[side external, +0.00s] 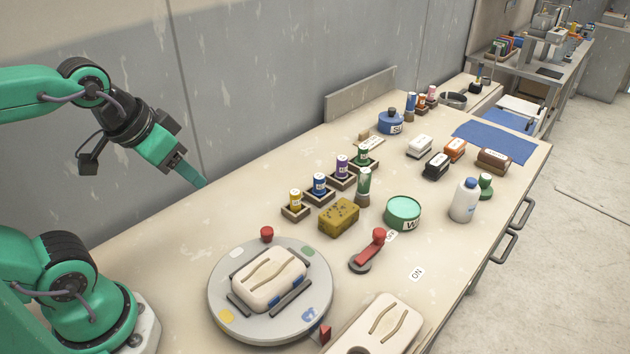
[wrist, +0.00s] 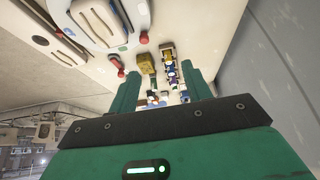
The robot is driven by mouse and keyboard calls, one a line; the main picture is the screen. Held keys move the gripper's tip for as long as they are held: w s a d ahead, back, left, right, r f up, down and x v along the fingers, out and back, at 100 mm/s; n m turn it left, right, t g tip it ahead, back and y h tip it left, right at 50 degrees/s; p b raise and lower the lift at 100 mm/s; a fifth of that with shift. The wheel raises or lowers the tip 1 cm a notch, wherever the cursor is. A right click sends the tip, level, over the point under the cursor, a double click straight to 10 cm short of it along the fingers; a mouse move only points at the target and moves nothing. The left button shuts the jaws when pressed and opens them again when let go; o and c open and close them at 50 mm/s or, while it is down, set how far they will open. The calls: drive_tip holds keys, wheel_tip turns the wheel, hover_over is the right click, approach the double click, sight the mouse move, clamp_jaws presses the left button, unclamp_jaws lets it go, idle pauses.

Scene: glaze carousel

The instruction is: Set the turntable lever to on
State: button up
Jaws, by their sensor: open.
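The turntable lever (side external: 375,247) is a red handle on a grey pivot, right of the round grey turntable (side external: 222,327). Its red end lies by the OFF label (side external: 391,237). The ON label (side external: 416,273) is on the bench farther right, apart from the handle. In the wrist view a small red shape (wrist: 117,65) near the turntable (wrist: 140,14) looks like the lever. My gripper (side external: 203,183) is in the air at the left, above the bench's wall side and well away from the lever. In the wrist view its two fingers (wrist: 162,84) stand apart with nothing held.
A slotted cream block (side external: 268,277) sits on the turntable, with a red knob (side external: 267,234) at its edge. A yellow sponge (side external: 339,217), green tin (side external: 403,212) and white bottle (side external: 465,200) stand behind the lever. Another slotted block (side external: 382,325) lies in front.

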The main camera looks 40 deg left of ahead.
drive_tip(key=shift+w, duration=0.1)
drive_tip(key=g, duration=0.6)
hover_over(380, 232)
drive_tip(key=f, duration=1.3)
drive_tip(key=shift+a+f, duration=0.25)
drive_tip(key=shift+f, duration=0.05)
drive_tip(key=shift+d+f, duration=0.25)
drive_tip(key=shift+f, duration=0.1)
drive_tip(key=shift+f, duration=0.1)
